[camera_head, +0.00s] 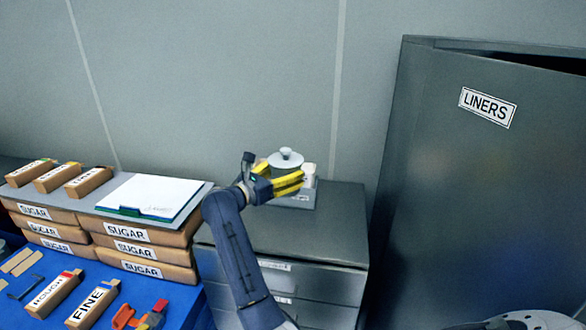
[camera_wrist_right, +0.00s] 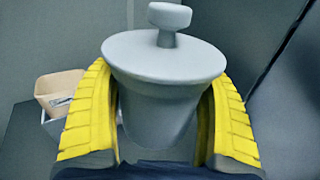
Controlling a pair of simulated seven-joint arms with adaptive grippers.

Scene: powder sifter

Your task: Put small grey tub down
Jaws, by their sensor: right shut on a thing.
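The small grey tub (camera_head: 286,172) has a wide round lid with a knob on top. It is upright over the back of the dark grey drawer cabinet's top (camera_head: 335,225). My right gripper (camera_head: 284,184) has its yellow fingers shut on the tub. In the right wrist view, the tub (camera_wrist_right: 160,110) sits between the two yellow fingers of the gripper (camera_wrist_right: 160,120), one on each side. The tub's base is hidden, so I cannot tell whether it touches the surface below. My left gripper is not in view.
A beige cup-like thing (camera_wrist_right: 60,88) in a pale container (camera_wrist_right: 54,124) stands close beside the tub. A tall dark LINERS cabinet (camera_head: 470,180) is at right. The front of the drawer cabinet's top is clear.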

